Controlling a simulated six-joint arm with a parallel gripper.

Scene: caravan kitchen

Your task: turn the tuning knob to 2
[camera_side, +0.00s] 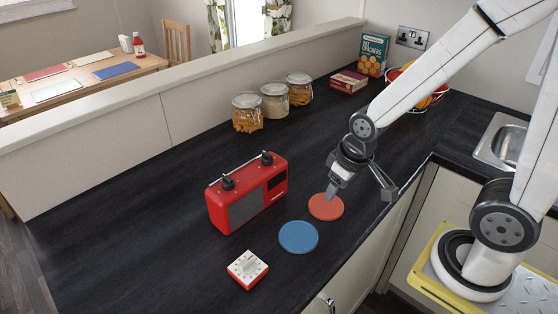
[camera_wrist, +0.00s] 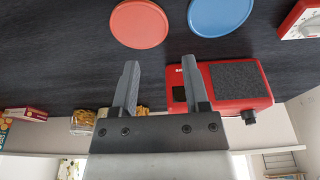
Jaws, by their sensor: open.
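A red radio (camera_side: 248,194) stands on the dark worktop, with two black knobs on its top edge, a left knob (camera_side: 227,183) and a right knob (camera_side: 267,159). I cannot read any marks at these knobs or tell which is the tuning knob. My gripper (camera_side: 333,190) is open and empty, to the right of the radio and apart from it, above the red coaster. In the wrist view the open fingers (camera_wrist: 160,82) point toward the worktop.
A red coaster (camera_side: 326,207) and a blue coaster (camera_side: 298,237) lie flat in front of the radio. A red and white dial timer (camera_side: 247,269) lies nearer the front. Several jars (camera_side: 274,102) stand behind, with a wire fruit basket (camera_side: 436,98) at the back right.

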